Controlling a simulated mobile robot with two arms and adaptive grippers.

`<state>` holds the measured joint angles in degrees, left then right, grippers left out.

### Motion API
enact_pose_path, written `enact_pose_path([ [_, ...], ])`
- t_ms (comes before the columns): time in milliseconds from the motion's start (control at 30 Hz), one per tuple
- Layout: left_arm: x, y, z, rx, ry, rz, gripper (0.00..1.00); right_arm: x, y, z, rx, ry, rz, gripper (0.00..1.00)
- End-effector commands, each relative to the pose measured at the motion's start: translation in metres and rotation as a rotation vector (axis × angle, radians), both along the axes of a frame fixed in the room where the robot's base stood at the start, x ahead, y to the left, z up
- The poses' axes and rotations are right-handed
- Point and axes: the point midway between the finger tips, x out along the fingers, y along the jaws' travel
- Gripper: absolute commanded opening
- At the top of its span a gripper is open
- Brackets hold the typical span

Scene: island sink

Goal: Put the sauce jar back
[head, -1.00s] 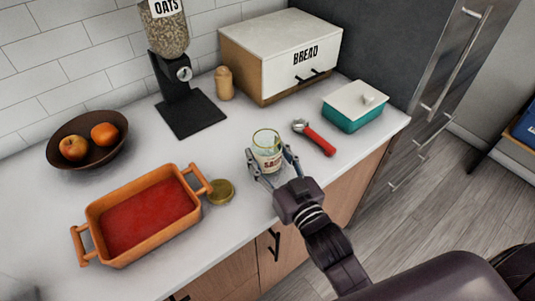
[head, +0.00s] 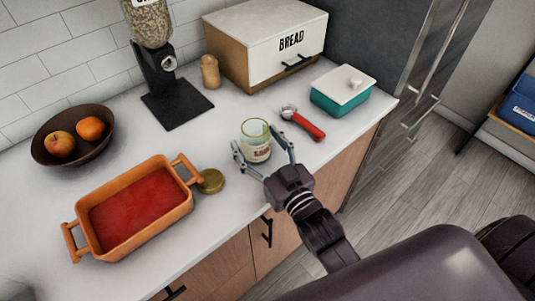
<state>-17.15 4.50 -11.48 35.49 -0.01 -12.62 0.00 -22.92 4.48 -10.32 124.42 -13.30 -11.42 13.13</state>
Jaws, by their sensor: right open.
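The sauce jar (head: 257,143) is an open, clear glass jar with a pale label, standing upright on the counter in the head view. It looks empty or nearly so. Its gold lid (head: 210,181) lies on the counter to the left, beside the orange baking dish. My right gripper (head: 264,158) is open at the jar's near side, with its two fingers spread to the jar's left and right. I cannot tell whether a finger touches the glass. My left gripper is not in view.
An orange baking dish (head: 183,206) with red sauce stands at left. A fruit bowl (head: 42,157), oats dispenser (head: 177,105), wooden shaker (head: 210,72), bread box (head: 227,60), red-handled tool (head: 309,127) and teal dish (head: 340,101) surround the jar. The white counter (head: 225,123) is clear behind it.

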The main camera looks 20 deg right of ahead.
Motion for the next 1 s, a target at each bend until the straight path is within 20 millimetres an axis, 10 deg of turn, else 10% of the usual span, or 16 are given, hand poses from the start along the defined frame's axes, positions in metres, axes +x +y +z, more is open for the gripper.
enact_pose_path([
  [600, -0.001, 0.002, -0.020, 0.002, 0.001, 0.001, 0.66, -0.095, -0.015, -0.004, -0.001, 0.006, 0.000, 0.67],
  [1000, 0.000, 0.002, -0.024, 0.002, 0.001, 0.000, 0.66, -0.116, -0.018, -0.001, -0.001, 0.002, 0.000, 0.67],
])
